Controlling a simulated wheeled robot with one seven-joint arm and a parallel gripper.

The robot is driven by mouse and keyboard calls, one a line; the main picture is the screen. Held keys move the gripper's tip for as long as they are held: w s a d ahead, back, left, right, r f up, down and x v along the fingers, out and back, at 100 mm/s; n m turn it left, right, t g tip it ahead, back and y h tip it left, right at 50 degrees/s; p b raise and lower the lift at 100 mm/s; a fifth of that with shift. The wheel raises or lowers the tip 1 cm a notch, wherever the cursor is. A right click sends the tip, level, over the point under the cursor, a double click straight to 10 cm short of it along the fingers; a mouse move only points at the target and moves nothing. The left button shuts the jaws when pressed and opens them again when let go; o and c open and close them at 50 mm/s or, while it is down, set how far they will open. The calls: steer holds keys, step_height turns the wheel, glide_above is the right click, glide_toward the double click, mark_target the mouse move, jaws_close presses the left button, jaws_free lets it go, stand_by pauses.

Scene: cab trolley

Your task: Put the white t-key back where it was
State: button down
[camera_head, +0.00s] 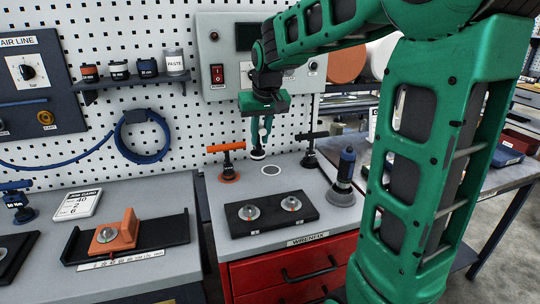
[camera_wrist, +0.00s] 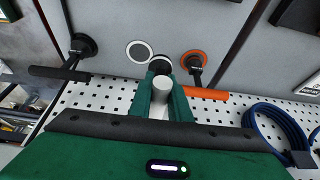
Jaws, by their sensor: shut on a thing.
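The white t-key (camera_head: 262,136) is upright in my gripper (camera_head: 265,122), with its dark round foot pointing down. It also shows in the wrist view (camera_wrist: 163,84), between the two green fingers of my gripper (camera_wrist: 161,108). Its foot is beside a pale ring mark (camera_head: 271,170) on the grey cabinet top; the wrist view shows the empty ring (camera_wrist: 139,51) next to the foot. I cannot tell whether the foot touches the surface. An orange t-key (camera_head: 227,160) stands left of it and a black t-key (camera_head: 310,150) right of it.
A black plate (camera_head: 270,222) with two round metal pieces lies in front of the ring. A dark blue-topped tool on a grey cone (camera_head: 344,180) stands to the right. The perforated wall (camera_head: 190,110) and a switch box (camera_head: 222,90) are close behind.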

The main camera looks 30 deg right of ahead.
steer(key=shift+w+d+f, duration=0.3)
steer(key=shift+d+f, duration=0.75)
steer(key=shift+f, duration=0.25)
steer(key=shift+w+d+f, duration=0.35)
steer(key=shift+d+f, duration=0.7)
steer(key=shift+f, duration=0.3)
steer(key=shift+w+d+f, duration=0.3)
steer(key=shift+d+f, duration=0.75)
steer(key=shift+f, duration=0.25)
steer(key=c, duration=1.7)
jaws_free()
steer(key=shift+o, duration=0.2)
steer(key=v, duration=1.1)
steer(key=s+a+f+m+g, duration=0.1)
steer(key=s+f, duration=0.3)
steer(key=s, duration=0.6)
steer(key=s+a+f+m+g+y, duration=0.1)
steer(key=s+f, duration=0.3)
steer(key=s, duration=0.7)
steer(key=s+a+f+m+g, duration=0.1)
steer(key=s+f, duration=0.3)
steer(key=s, duration=0.6)
steer(key=shift+s+a+g, duration=0.35)
steer(key=shift+a+g, duration=0.15)
steer(key=shift+g, duration=0.1)
